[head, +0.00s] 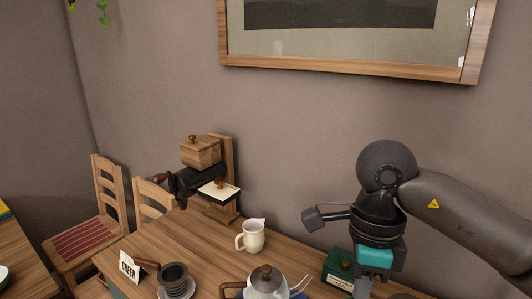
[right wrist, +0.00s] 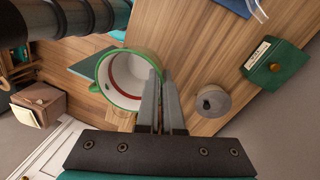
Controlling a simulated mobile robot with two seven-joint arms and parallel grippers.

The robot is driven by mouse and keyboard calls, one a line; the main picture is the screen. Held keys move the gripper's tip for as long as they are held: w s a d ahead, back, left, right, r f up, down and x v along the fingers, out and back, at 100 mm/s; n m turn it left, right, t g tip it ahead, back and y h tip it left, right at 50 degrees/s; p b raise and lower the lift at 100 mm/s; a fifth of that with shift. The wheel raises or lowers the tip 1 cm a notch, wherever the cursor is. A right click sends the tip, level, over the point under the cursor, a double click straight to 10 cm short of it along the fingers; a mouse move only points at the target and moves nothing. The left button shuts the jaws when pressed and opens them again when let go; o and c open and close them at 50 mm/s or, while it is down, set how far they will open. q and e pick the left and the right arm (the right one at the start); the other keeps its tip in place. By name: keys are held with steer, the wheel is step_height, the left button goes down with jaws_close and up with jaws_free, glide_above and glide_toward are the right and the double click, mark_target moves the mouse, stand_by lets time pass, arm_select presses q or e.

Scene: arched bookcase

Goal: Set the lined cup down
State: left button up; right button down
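The lined cup (right wrist: 128,80) is white with a green rim and a red line inside. It shows in the right wrist view with its open mouth toward the camera. My right gripper (right wrist: 162,85) has its two fingers close together at the cup's right wall, which appears pinched between them. Whether the cup's base touches anything is hidden. In the head view my right arm comes in from the right with its wrist pointing down; its fingers and the cup are below the frame. My left gripper is in neither view.
On the wooden table (head: 200,240) stand a cream pitcher (head: 251,236), a teapot (head: 267,283), a dark cup on a saucer (head: 174,279), a sign (head: 129,267) and a wooden grinder (head: 205,170). A green box (head: 339,268) is beside my right wrist. Bare wood lies left of the pitcher.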

steer(key=n, duration=0.2)
steer(key=f+n, duration=0.1)
steer(key=n, duration=0.2)
steer(key=shift+d+h, duration=0.1)
steer(key=shift+h, duration=0.3)
steer(key=f+n, duration=0.1)
steer(key=n, duration=0.4)
steer(key=d+f+n+t+h+b, duration=0.1)
steer(key=n, duration=0.4)
steer(key=f+n+b, duration=0.1)
steer(key=n, duration=0.5)
steer(key=shift+d+f+t, duration=0.25)
steer(key=shift+d+t, duration=0.15)
